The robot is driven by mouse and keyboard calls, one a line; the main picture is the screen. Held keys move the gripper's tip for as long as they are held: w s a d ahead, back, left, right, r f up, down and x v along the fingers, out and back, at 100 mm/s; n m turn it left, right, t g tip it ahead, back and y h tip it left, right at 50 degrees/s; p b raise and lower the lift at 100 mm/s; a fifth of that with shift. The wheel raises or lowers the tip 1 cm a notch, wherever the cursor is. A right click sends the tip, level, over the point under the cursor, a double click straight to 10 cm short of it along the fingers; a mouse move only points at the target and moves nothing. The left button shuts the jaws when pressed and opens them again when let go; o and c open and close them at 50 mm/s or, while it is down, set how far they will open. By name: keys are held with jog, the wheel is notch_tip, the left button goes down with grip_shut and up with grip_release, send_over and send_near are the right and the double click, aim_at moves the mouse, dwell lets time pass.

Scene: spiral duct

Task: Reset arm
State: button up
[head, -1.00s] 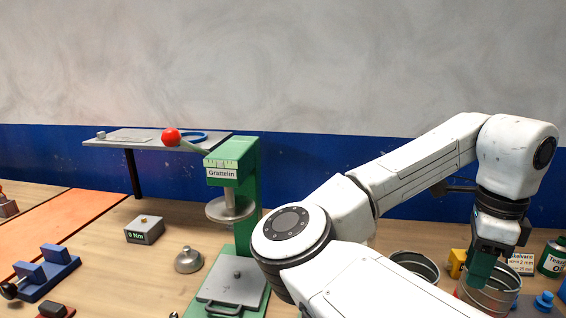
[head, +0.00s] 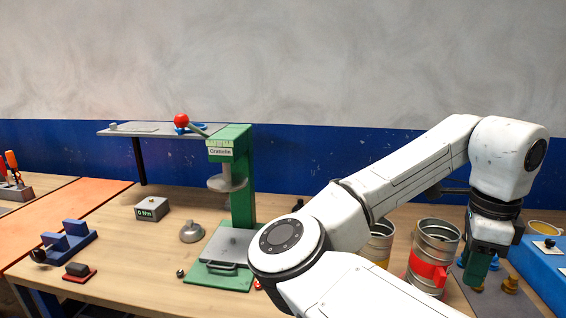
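My gripper (head: 478,272) points down at the right, at the end of my white arm. Its green fingers hang over or in front of a dark plate (head: 492,300) with several brass-coloured knobs. I cannot tell from here whether the fingers are apart or together. A metal duct piece with a red clamp (head: 433,257) stands just left of the gripper, apart from it in the picture. A second metal duct piece (head: 379,243) with a yellow band is partly hidden behind my arm.
A green press marked "Grattelin" (head: 232,190) stands left of my arm, with a red ball lever (head: 181,120) on top. A grey block marked "0 Nm" (head: 152,208) and a blue cradle (head: 68,241) sit further left. A blue box (head: 540,275) is at the right edge.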

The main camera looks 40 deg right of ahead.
jog(key=w+d+f+n+h, duration=0.45)
jog(key=f+n+h, duration=0.25)
jog(key=n, duration=0.5)
jog(key=w+a+f+n+t, duration=0.2)
jog(key=w+a+f+n, duration=0.1)
jog(key=a+f+n, duration=0.5)
jog(key=s+a+f+n+y, duration=0.3)
jog(key=s+a+f+n, duration=0.1)
jog(key=a+f, duration=0.5)
jog(key=s+a+f+n+y, duration=0.4)
jog(key=a+f+n, duration=0.3)
jog(key=a+f, duration=0.3)
jog(key=shift+s+a+g, duration=0.15)
jog(key=shift+s+g, duration=0.15)
jog(key=shift+s, duration=0.5)
jog(key=shift+f, duration=0.1)
